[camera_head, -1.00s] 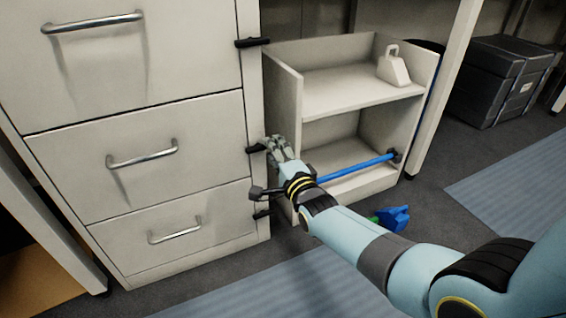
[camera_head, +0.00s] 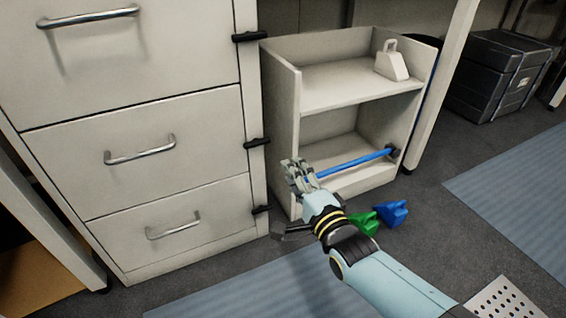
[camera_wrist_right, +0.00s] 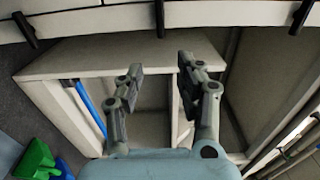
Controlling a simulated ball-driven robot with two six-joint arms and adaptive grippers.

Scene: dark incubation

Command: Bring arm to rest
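My right arm comes in from the lower right of the head view. My right gripper (camera_head: 298,172) is in front of the near left side of a small white shelf unit (camera_head: 280,100), below the middle black latch. In the right wrist view the two fingers of the gripper (camera_wrist_right: 160,72) stand apart with nothing between them, so it is open. The shelf unit (camera_wrist_right: 75,57) shows just beyond the fingers in that view. I cannot tell whether the fingers touch it. My left gripper is not in view.
A cabinet with silver-handled drawers (camera_head: 140,149) stands left. A blue bar (camera_head: 355,162) crosses the lower shelf opening. A white block with a handle (camera_head: 391,65) is on top. Green (camera_head: 364,222) and blue (camera_head: 392,213) objects lie on the floor. A dark case (camera_head: 497,75) stands far right.

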